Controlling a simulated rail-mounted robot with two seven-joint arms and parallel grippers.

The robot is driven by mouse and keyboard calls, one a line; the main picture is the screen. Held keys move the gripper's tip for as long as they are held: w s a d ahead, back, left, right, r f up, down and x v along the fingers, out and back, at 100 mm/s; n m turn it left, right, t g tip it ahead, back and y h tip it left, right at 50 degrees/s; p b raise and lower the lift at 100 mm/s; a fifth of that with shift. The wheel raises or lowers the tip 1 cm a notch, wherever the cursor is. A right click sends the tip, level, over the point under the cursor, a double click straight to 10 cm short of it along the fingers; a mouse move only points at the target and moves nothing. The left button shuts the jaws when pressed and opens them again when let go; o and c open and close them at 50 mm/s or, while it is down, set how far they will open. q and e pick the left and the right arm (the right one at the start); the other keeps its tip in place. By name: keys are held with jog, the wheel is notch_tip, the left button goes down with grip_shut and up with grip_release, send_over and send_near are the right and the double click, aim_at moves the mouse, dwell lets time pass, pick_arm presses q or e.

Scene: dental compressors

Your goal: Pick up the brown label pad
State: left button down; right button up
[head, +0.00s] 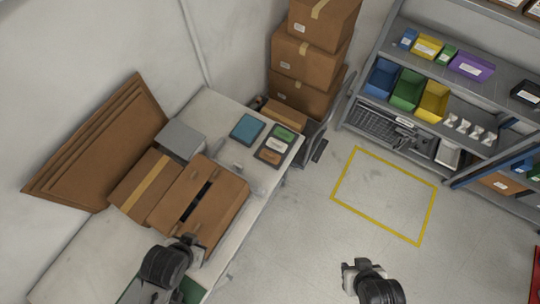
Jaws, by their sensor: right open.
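A small brown pad (270,157), likely the brown label pad, lies at the near end of a dark holder (260,151) on the table. A pale pad (276,145) and a green pad (284,134) lie in the same holder. My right gripper (352,265) is open and empty over the floor, to the right of the table and apart from the pads. My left gripper (190,240) is over the near edge of a cardboard box; its fingers are too small and dark to judge.
The partly open cardboard box (217,211) and a taped box (146,188) fill the table's middle. A blue item (247,129) lies left of the holder. Stacked boxes (309,53) stand behind the table. Shelving (455,88) stands at the right. The yellow-marked floor (384,195) is clear.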

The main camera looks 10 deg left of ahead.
dwell(0.3)
pick_arm(q)
jog(key=shift+c, duration=1)
grip_release()
